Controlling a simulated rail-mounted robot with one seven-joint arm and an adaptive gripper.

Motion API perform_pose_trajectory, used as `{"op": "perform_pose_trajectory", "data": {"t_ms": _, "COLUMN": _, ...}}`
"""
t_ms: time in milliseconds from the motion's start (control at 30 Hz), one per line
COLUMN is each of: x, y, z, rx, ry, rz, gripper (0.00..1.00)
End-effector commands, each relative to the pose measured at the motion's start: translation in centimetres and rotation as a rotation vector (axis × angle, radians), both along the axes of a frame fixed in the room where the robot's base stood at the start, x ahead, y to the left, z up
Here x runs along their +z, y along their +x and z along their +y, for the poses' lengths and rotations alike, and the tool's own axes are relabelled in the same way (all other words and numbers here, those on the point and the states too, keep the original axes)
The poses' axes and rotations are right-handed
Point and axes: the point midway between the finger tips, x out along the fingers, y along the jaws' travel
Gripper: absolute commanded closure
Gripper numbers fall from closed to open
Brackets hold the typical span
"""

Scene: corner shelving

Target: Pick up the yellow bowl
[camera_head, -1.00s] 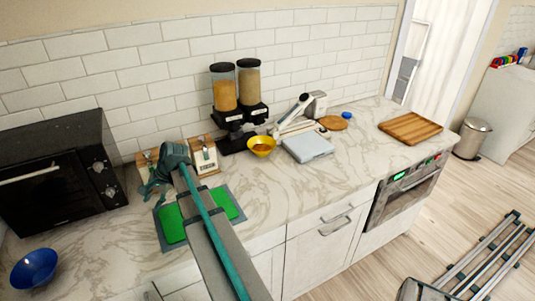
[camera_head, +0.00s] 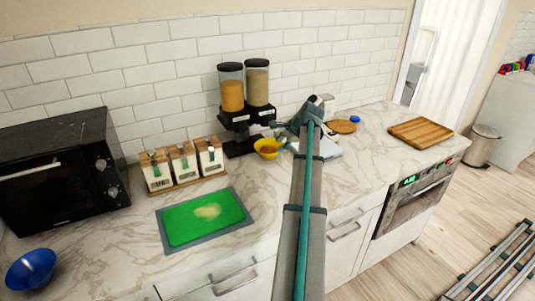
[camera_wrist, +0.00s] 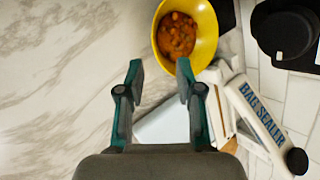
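The yellow bowl (camera_head: 267,155) stands on the marble counter in front of the dispensers. In the wrist view the yellow bowl (camera_wrist: 206,32) is at the top, right of centre, and holds orange-brown chunky food. My gripper (camera_wrist: 160,70) is open, with nothing between its fingers. Its right fingertip is close to the bowl's near rim; I cannot tell whether it touches. In the head view my arm crosses the counter, and the gripper tip at the bowl's right side is partly hidden.
Two cereal dispensers (camera_head: 244,95) stand behind the bowl. A white bag sealer (camera_wrist: 262,110) is close on its right. Spice jars (camera_head: 184,163), a green mat (camera_head: 190,228), a microwave (camera_head: 60,165) and a blue bowl (camera_head: 32,268) are left. A wooden tray (camera_head: 420,131) is right.

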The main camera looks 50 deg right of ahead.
Motion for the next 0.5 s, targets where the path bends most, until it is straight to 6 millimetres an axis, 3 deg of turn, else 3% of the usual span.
{"op": "perform_pose_trajectory", "data": {"t_ms": 500, "x": -4.3, "y": 3.2, "z": -0.4, "rx": -0.001, "ry": -0.001, "rz": 0.000, "gripper": 0.64}}
